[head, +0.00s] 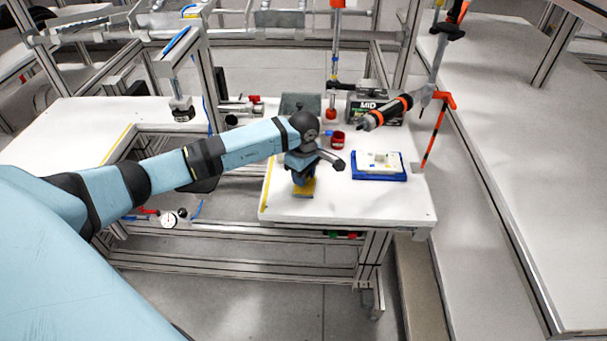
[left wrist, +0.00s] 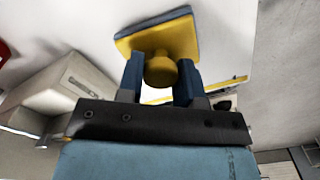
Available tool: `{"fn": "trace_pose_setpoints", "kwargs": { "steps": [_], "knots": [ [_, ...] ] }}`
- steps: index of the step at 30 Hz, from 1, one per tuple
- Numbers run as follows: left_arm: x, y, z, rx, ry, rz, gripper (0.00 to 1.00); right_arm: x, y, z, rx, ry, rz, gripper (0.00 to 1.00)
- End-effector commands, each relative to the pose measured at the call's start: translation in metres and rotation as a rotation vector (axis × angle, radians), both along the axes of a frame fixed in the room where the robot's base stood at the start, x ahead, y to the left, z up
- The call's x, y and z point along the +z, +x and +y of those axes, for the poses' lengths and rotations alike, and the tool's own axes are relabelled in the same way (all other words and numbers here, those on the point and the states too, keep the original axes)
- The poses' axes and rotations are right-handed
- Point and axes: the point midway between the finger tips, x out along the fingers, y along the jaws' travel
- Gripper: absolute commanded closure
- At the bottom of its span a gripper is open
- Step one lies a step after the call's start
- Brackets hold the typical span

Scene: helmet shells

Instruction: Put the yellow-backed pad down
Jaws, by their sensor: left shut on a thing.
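The yellow-backed pad (head: 303,190) is at the front left part of the white table (head: 350,207). In the left wrist view the pad (left wrist: 157,38) has a yellow back with a round yellow knob and a thin grey-blue edge. My left gripper (head: 303,178) is shut on the knob. In the left wrist view its two blue fingers (left wrist: 161,70) stand on either side of the knob. The pad looks close to the table top; I cannot tell whether it touches. My right gripper does not show.
A blue tray (head: 379,178) holding a pale block (head: 379,161) lies right of the gripper. A red cup (head: 338,139) and a labelled box (head: 390,106) stand behind. An orange and black tool (head: 387,112) hangs over the table. The table front is mostly clear.

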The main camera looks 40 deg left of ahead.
Motion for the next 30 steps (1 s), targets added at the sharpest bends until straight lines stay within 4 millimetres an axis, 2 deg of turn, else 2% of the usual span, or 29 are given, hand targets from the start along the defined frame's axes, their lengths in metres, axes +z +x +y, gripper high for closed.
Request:
{"fn": "trace_pose_setpoints", "kwargs": {
  "steps": [1, 2, 3, 5, 17, 25, 30],
  "knots": [
    [-0.001, -0.001, 0.0, 0.0, 0.0, 0.002, 1.0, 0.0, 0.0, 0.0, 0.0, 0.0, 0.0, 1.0],
    [-0.001, -0.001, 0.0, 0.0, 0.0, 0.002, 0.62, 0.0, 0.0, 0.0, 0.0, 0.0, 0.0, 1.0],
    [-0.001, -0.001, 0.0, 0.0, 0.0, 0.002, 0.53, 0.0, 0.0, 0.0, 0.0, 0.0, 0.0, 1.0],
    [-0.001, -0.001, 0.0, 0.0, 0.0, 0.002, 0.41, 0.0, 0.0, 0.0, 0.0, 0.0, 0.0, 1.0],
    [-0.006, -0.002, -0.001, 0.0, -0.002, 0.004, 0.41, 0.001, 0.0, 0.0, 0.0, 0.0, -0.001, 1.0],
    [0.051, -0.002, 0.005, -0.003, 0.004, -0.004, 0.41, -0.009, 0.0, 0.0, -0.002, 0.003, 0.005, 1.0],
    [0.091, -0.002, 0.004, -0.001, 0.002, -0.003, 0.41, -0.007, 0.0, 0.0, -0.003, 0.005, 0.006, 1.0]
  ]
}}
